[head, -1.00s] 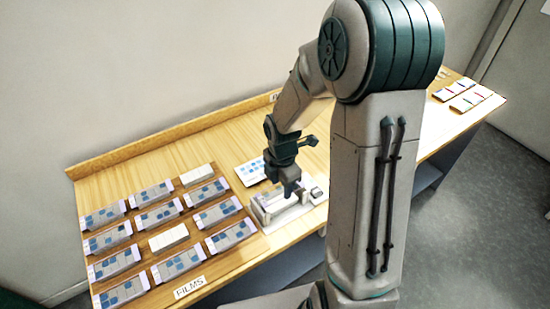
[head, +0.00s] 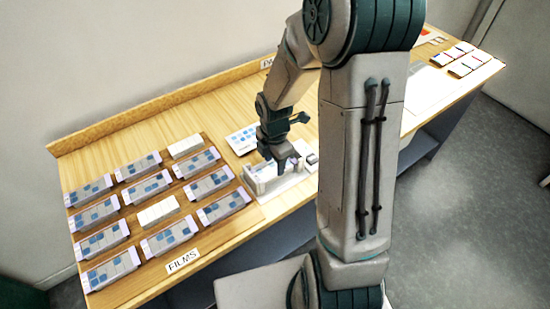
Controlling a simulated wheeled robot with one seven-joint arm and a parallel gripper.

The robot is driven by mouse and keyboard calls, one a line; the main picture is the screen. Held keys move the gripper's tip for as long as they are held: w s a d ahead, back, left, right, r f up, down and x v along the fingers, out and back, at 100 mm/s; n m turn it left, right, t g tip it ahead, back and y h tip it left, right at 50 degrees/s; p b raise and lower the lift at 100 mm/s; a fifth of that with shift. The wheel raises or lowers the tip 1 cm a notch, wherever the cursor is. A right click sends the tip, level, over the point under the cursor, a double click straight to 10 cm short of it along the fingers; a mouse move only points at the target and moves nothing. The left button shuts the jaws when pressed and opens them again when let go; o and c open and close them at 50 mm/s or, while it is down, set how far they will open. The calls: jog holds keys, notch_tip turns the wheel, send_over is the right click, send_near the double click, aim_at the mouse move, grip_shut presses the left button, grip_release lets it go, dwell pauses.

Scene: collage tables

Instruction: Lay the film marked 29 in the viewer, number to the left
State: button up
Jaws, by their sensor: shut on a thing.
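The viewer (head: 262,188) is a pale box-like device on the wooden table, right of the rack of films. My gripper (head: 280,163) points down at the viewer's top. It is shut on a pale, lilac-edged piece (head: 294,160), which looks like a film and shows only in part between and beside the fingers. Its number cannot be read, and I cannot tell whether it rests in the viewer. Several films with blue and grey frames and lilac ends lie in the brown rack (head: 150,249); their numbers are too small to read.
Two rack places show plain white blocks (head: 158,211). A white card with blue dots (head: 243,138) lies behind the viewer. A FILMS label (head: 183,261) is at the front edge. Small white cards (head: 466,57) lie at the table's far right. My arm hides the table's middle.

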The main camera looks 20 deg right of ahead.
jog(key=shift+f, duration=0.45)
jog(key=o, duration=1)
jog(key=shift+r, duration=0.15)
notch_tip(320, 180, up, 14)
jog(key=shift+f, duration=0.15)
